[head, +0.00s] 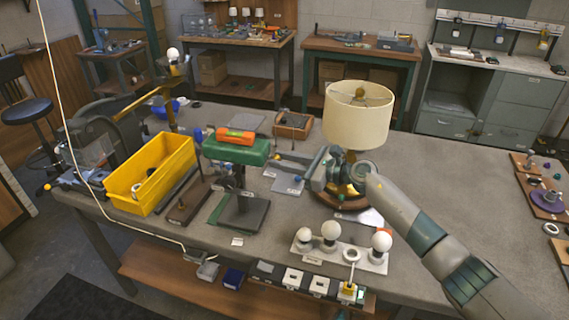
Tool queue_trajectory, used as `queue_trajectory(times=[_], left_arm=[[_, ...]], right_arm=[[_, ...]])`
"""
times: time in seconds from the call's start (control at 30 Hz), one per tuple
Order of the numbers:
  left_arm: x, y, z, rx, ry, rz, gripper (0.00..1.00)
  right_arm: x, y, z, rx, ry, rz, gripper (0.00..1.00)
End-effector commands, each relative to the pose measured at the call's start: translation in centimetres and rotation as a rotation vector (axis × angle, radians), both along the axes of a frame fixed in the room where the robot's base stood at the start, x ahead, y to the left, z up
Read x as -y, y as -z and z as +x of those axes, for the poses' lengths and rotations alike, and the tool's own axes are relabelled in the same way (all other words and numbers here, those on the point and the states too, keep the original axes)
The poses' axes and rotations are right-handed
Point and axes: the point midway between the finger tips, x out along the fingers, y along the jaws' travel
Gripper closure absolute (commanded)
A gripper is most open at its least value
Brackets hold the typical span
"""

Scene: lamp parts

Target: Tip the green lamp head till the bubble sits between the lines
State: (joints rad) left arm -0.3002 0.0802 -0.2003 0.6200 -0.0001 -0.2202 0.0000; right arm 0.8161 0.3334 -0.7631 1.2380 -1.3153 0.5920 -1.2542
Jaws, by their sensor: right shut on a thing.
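The green lamp head (235,151) sits on a short dark post above a dark square base (239,214), left of the middle of the bench. An orange level (235,136) with a small green patch lies along its top. The bubble and the lines are too small to make out. The head looks close to level, but I cannot tell its exact tilt. My right gripper (277,160) reaches in from the right and is shut at the head's right end. The exact spot it grips is too small to see. My left gripper is not in view.
A lamp with a cream shade (357,116) stands right behind my right wrist. A yellow bin (151,172) is on the left. A white strip with round bulbs (340,255) lies at the front edge. The bench (470,215) is mostly clear right of my right forearm.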

Motion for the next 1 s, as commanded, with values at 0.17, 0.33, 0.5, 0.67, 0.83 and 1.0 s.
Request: queue_trajectory(times=[0.17,0.33,0.5,0.67,0.83,1.0], left_arm=[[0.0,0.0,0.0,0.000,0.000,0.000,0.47],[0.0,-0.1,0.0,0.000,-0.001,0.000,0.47],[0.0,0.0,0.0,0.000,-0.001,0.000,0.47],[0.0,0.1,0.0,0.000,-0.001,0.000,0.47],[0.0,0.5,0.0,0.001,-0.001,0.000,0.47],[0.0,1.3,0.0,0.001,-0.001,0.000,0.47]], right_arm=[[-0.1,-0.7,0.1,0.006,0.000,0.009,1.00],[-0.1,-0.6,0.1,0.005,0.000,0.008,0.60],[-0.1,-0.4,0.1,0.004,0.001,0.006,0.60],[0.2,-0.3,0.0,0.004,0.001,0.005,0.60],[1.1,-0.3,-0.5,0.005,0.001,0.003,0.60],[2.9,-0.4,-1.5,0.005,0.001,0.002,0.60]])
